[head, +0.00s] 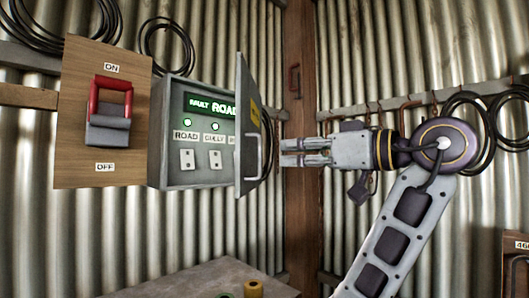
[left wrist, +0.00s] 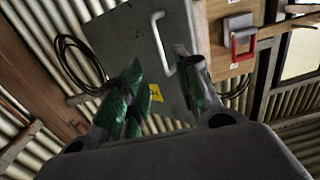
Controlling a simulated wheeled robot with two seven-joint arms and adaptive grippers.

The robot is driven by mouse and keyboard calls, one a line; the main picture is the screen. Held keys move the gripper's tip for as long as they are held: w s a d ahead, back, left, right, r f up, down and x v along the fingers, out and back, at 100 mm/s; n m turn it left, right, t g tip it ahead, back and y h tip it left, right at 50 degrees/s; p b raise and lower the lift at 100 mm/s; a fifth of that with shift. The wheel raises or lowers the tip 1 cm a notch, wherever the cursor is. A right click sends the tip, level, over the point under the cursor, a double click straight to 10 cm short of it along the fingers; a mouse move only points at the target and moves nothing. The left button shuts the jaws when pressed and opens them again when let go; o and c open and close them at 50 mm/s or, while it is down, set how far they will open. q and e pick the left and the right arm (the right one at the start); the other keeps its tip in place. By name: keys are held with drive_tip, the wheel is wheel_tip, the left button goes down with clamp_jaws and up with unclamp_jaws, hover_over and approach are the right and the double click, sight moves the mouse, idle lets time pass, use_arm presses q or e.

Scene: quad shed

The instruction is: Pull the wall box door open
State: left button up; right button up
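The grey wall box (head: 176,130) hangs on the corrugated wall in the head view. Its door (head: 246,95) stands swung open on the right side, showing the inside panel with lit green lamps and switches. The door handle (head: 258,158) is on the door's outer face; it also shows as a pale bar handle (left wrist: 160,42) in the left wrist view. My left gripper (head: 283,152) points left at the handle, with a small gap between. In the left wrist view its green-padded fingers (left wrist: 160,72) are apart and empty. My right gripper is out of view.
A wooden board (head: 75,150) with a red-handled ON/OFF switch (head: 109,112) is left of the box. Coiled black cables (head: 168,50) hang on the wall. A grey table top (head: 200,280) lies below. A wooden post (head: 300,60) stands behind my gripper.

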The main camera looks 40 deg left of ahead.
use_arm(q)
drive_tip(key=a+p, duration=0.2)
drive_tip(key=a, duration=0.7)
idle(0.4)
clamp_jaws()
